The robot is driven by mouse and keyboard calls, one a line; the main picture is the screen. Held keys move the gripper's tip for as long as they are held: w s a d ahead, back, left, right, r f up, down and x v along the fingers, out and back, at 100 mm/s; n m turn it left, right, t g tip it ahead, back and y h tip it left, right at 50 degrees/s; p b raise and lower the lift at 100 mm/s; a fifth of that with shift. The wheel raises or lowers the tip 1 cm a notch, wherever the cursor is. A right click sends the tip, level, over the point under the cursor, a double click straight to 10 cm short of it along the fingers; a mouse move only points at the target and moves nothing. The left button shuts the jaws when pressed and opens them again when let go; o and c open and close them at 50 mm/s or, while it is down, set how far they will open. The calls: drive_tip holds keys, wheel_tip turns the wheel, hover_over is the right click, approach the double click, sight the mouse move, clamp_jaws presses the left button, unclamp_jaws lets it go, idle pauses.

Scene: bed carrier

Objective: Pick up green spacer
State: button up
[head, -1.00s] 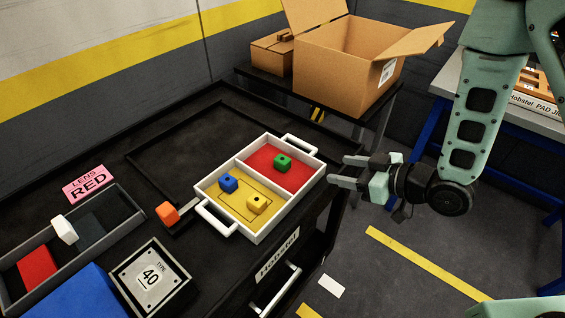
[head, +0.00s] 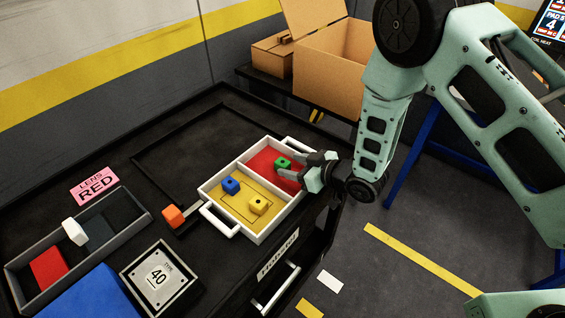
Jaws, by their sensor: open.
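The green spacer (head: 282,163) is a small green block with a dark hole on top. It sits in the red compartment (head: 262,158) of the white two-part tray (head: 245,237). My gripper (head: 284,166) is open over the right side of the tray, its fingers pointing left at the green spacer. One finger shows behind the spacer and one in front of it. I cannot tell whether either finger touches it. A blue block (head: 231,185) and a yellow block (head: 259,205) sit in the yellow compartment (head: 237,201).
An orange block (head: 173,216) stands left of the tray. A grey bin (head: 21,265) with red and white pieces and a plate marked 40 (head: 158,276) lie further left. Cardboard boxes (head: 325,60) stand behind. The dark bench top (head: 190,150) is clear behind the tray.

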sight(282, 162)
drive_tip(key=shift+x, duration=1.05)
drive_tip(key=c, duration=1.1)
drive_tip(key=shift+o, duration=0.2)
